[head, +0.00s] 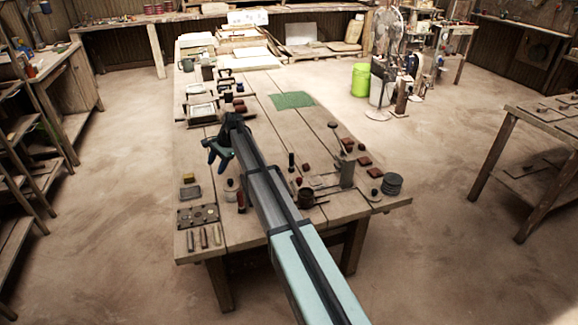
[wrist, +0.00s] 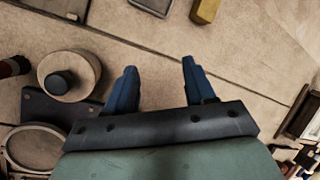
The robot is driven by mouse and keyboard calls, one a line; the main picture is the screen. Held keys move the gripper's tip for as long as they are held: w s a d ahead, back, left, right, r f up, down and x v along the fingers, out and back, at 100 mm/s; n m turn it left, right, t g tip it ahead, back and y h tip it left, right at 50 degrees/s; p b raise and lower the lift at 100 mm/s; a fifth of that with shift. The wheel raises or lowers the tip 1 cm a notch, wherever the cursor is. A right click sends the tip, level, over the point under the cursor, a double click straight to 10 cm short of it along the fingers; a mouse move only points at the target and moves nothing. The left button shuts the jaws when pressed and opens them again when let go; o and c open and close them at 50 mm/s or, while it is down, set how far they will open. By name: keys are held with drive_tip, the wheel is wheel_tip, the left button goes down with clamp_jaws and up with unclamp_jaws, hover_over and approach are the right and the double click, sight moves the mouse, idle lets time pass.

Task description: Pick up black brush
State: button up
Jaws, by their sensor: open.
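My gripper (head: 210,153) is over the left part of the wooden workbench, with its blue fingers apart. In the wrist view my gripper (wrist: 159,68) is open, with only bare planks between the fingertips. I cannot pick out the black brush with certainty in either view. A small dark upright item (head: 291,161) stands right of my arm in the head view, too small to name. My arm hides part of the bench's middle.
A yellow block (wrist: 205,11) lies ahead of my fingers. A round disc with a black knob (wrist: 59,82) is to the left. The workbench (head: 249,232) also holds a dark plate with round hollows (head: 197,216), a green mat (head: 292,100) and grey stacked discs (head: 392,184).

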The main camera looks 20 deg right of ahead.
drive_tip(key=d+r+m+h, duration=0.2)
drive_tip(key=d, duration=0.8)
drive_tip(key=d+r+m+h, duration=0.1)
drive_tip(key=d+r+m, duration=0.15)
drive_tip(key=d, duration=0.65)
wheel_tip(320, 180, up, 3)
drive_tip(key=m+g+h, duration=0.1)
drive_tip(key=m+h, duration=0.1)
hover_over(292, 167)
drive_tip(key=w, duration=0.1)
drive_tip(key=shift+a+r, duration=0.2)
drive_tip(key=shift+d, duration=0.25)
wheel_tip(292, 167, down, 14)
drive_tip(key=shift+r, duration=0.15)
drive_tip(key=shift+c, duration=0.5)
clamp_jaws()
